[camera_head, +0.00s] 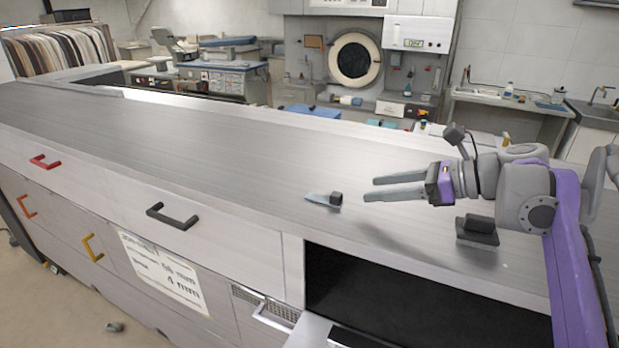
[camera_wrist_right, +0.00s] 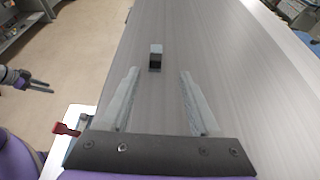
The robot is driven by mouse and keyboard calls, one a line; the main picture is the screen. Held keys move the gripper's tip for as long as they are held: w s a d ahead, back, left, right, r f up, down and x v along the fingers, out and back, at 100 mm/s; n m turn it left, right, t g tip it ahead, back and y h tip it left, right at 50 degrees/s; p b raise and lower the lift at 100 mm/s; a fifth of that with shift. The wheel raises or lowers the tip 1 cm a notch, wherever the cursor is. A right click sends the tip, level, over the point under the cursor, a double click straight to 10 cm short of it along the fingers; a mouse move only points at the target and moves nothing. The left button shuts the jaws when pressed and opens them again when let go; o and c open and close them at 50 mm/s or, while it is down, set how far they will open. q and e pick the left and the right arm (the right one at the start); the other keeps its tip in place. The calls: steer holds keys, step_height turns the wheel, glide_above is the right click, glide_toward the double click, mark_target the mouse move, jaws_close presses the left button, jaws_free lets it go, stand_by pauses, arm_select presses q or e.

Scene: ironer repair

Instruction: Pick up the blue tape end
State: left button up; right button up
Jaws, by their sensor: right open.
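The blue tape end (camera_head: 318,199) is a small pale blue strip flat on the metal worktop, with a small dark block (camera_head: 336,198) at its right end.
The long worktop (camera_head: 220,135) is mostly clear. A dark block-shaped object (camera_head: 477,231) stands under my right arm.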

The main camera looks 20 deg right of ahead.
mark_target(332, 193)
steer(key=shift+w, duration=0.35)
steer(key=x, duration=0.4)
steer(key=shift+s+a, duration=0.15)
steer(key=shift+a, duration=0.3)
steer(key=x, duration=0.5)
steer(key=shift+s+a+r, duration=0.1)
steer(key=shift+a, duration=0.15)
steer(key=shift+w+a, duration=0.1)
steer(key=shift+w, duration=0.2)
steer(key=shift+c, duration=0.3)
jaws_close()
